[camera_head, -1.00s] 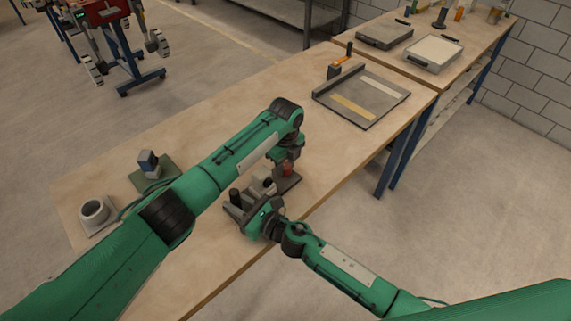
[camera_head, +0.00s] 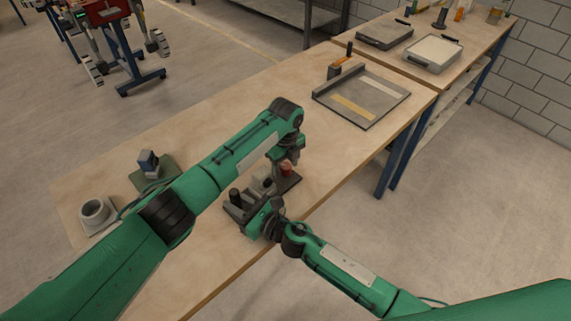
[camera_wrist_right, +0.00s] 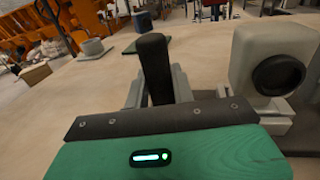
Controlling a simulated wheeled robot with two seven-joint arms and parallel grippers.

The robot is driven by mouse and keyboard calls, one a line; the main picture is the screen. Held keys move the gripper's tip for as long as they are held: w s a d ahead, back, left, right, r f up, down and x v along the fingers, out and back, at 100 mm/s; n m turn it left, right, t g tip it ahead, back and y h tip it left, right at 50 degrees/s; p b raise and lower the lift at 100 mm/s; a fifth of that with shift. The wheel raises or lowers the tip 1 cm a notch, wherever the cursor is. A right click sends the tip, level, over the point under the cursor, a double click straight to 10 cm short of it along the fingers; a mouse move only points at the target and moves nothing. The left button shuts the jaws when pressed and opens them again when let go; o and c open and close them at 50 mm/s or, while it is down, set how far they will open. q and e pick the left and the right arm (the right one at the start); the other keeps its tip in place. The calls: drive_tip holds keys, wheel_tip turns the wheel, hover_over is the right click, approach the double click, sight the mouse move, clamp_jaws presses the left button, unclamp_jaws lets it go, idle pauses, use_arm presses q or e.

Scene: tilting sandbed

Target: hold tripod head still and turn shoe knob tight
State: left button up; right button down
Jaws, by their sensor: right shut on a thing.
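A pale grey block with a round black part (camera_wrist_right: 278,73) stands to the right there. A red knob (camera_head: 286,168) shows at the far end of the device. My left gripper (camera_head: 286,158) points down at this knob. Its fingertips are too small and partly hidden, so I cannot tell whether they touch it.
A green plate with a blue-grey block (camera_head: 148,162) and a pale ring-shaped part (camera_head: 94,211) lie on the bench at the left. A flat grey tray (camera_head: 360,92) lies at the back right. Bare bench (camera_head: 225,120) lies behind my left arm.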

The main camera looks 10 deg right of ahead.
sight(286, 166)
use_arm(q)
wheel_tip(286, 166, up, 12)
idle(0.6)
use_arm(e)
drive_tip(key=c, duration=1.1)
unclamp_jaws()
drive_tip(key=shift+d, duration=0.1)
